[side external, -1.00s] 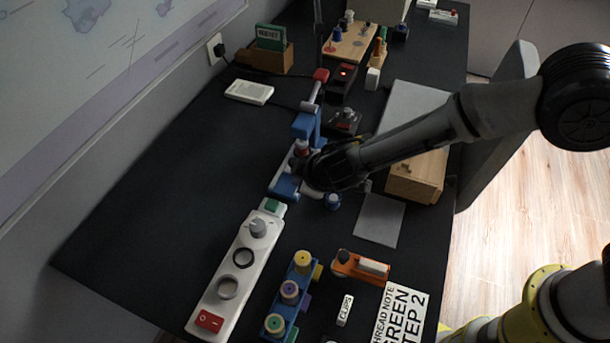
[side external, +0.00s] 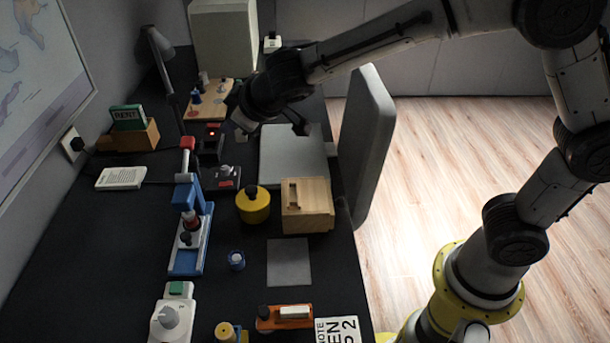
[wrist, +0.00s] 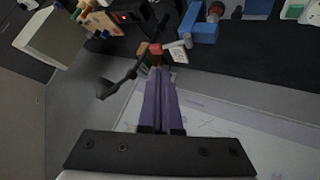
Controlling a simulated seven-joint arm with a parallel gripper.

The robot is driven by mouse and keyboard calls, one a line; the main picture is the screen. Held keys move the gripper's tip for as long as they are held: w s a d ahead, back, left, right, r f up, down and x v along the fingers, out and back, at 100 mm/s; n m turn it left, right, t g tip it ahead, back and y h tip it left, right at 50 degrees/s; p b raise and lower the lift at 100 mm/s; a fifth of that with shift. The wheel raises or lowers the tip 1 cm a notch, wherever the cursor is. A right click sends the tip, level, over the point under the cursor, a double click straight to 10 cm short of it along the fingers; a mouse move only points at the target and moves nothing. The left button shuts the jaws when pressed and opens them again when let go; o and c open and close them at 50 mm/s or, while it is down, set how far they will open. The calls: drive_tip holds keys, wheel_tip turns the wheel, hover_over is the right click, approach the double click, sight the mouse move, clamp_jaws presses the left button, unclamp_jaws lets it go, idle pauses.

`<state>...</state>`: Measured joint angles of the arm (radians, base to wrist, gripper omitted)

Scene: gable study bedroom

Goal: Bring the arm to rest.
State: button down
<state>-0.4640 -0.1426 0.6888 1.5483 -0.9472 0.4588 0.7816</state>
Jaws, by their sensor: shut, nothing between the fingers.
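My gripper (wrist: 158,78) shows in the wrist view with its two long fingers together and nothing between them. In the side view my wrist is raised above the back half of the desk, near the grey pad (side external: 290,160); the fingertips are not clear there. My arm is bent and reaches in from the upper right. The gripper appears clear of the objects on the desk. In the wrist view the fingers point toward the desk edge by the wall, with the dark lamp arm (wrist: 122,84) just left of them.
A blue press (side external: 190,235), a yellow pot (side external: 253,206) and a wooden box (side external: 307,207) stand on the dark desk. A desk lamp (side external: 160,55) and a pegboard (side external: 215,100) are at the back. A grey panel (side external: 368,140) stands at the desk's right edge.

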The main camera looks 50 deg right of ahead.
drive_tip(key=s+d+r+m+h, duration=0.1)
drive_tip(key=s+d+r+m, duration=0.2)
drive_tip(key=s+d+r, duration=0.35)
drive_tip(key=s+d+r+m+h, duration=0.1)
drive_tip(key=s+d+r+m, duration=0.15)
drive_tip(key=s+d, duration=0.65)
drive_tip(key=s+f+g+y, duration=0.1)
drive_tip(key=s+f+g, duration=0.1)
drive_tip(key=s, duration=0.6)
drive_tip(key=s+f+g+y, duration=0.1)
drive_tip(key=s+f+g, duration=0.1)
drive_tip(key=s+f, duration=0.3)
drive_tip(key=s, duration=0.3)
drive_tip(key=shift+s+f+y, duration=0.3)
drive_tip(key=shift+s, duration=0.05)
drive_tip(key=shift+a+n, duration=0.1)
drive_tip(key=shift+n, duration=0.15)
